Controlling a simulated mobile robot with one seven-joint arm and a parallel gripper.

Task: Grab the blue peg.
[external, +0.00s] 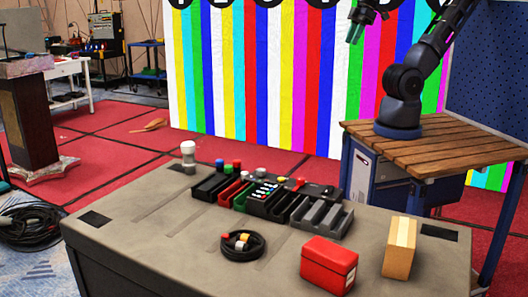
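A small blue peg (220,163) stands at the back left of the grey table, at the left end of a row of dark trays. A red peg (237,165) is close to its right. My gripper (354,36) is at the top edge of the view, high above and to the right of the trays, far from the blue peg. Its fingers are dark and small, so I cannot tell whether they are open or shut. I see nothing held in it.
A white knobbed piece (188,152) stands left of the trays. A black cable coil (242,246) with small coloured pieces, a red box (328,265) and a wooden block (399,247) sit nearer the front. The table's left part is mostly clear.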

